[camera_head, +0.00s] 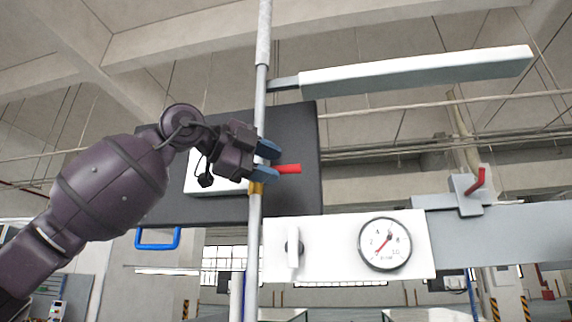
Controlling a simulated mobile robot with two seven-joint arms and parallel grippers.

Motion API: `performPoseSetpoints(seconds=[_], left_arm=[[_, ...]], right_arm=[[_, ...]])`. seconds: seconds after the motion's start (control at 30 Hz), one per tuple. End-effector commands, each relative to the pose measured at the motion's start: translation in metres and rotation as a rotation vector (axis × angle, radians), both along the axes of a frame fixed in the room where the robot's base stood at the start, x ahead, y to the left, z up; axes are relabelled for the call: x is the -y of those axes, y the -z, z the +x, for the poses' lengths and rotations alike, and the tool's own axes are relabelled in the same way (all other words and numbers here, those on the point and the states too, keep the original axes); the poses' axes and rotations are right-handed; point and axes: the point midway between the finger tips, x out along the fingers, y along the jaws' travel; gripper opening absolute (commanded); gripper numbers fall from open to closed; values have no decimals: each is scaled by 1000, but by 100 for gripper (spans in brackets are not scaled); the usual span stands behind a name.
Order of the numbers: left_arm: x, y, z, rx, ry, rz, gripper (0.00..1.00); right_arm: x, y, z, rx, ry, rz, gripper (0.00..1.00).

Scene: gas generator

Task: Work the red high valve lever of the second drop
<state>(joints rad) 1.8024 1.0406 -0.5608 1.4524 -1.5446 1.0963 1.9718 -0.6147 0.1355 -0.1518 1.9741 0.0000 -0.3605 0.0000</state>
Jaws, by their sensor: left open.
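A short red lever (288,169) points right from a brass valve body (256,187) on the thin upright pipe (262,90). My left gripper (268,161) comes in from the left at the lever's height. Its two blue fingertips are apart, one above the other, close to the pipe and the lever's left end. I cannot tell whether a finger touches the lever. Another red lever (477,180) sits on a grey bracket at the right. My right gripper is out of view.
A dark panel (300,125) stands behind the pipe. A white plate with a round gauge (385,244) and a white handle (293,247) lies below right. A white bar (420,70) juts right above. A blue handle (158,238) hangs lower left.

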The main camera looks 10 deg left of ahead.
Motion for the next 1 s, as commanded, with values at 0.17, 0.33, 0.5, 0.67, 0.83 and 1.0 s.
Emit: performPoseSetpoints(seconds=[0.17, 0.33, 0.5, 0.67, 0.83, 1.0], left_arm=[[17, 2, 17, -1, 1, 0, 44], [25, 5, 25, -1, 0, 0, 44], [27, 6, 27, 0, 0, 0, 44], [27, 6, 27, 0, 0, 0, 44], [27, 6, 27, 0, 0, 0, 20], [27, 6, 27, 0, 0, 0, 0]], right_arm=[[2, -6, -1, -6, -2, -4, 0], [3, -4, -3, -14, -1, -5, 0], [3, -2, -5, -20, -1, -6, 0], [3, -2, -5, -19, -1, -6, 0], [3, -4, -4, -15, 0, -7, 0], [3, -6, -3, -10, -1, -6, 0]])
